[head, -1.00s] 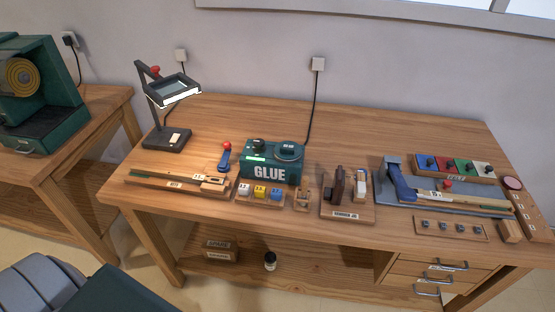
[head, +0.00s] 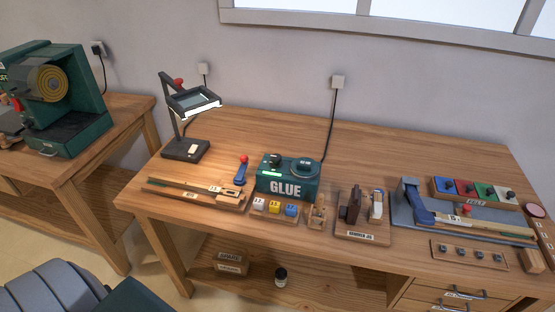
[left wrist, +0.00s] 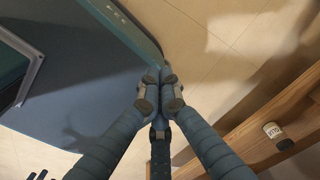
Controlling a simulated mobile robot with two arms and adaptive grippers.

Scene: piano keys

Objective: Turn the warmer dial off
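The teal glue warmer (head: 287,188), labelled GLUE, stands on the workbench in the middle of the head view. A black knob (head: 275,158) sits on its top left, and a round dark dial-like part (head: 306,167) on its top right. A green lit strip (head: 279,184) shows on its front left. Which way the dial is set is too small to read. My left gripper (left wrist: 160,82) shows only in the left wrist view, over the floor and away from the warmer. Its fingers converge, but whether they touch is unclear. It holds nothing visible. My right gripper is in neither view.
On the workbench (head: 250,122), a lamp (head: 186,150) stands left of the warmer. A red-and-blue lever (head: 241,172) is beside it. Coloured blocks (head: 274,208) and a wooden jig (head: 362,230) lie in front and to the right. The bench behind the warmer is clear.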

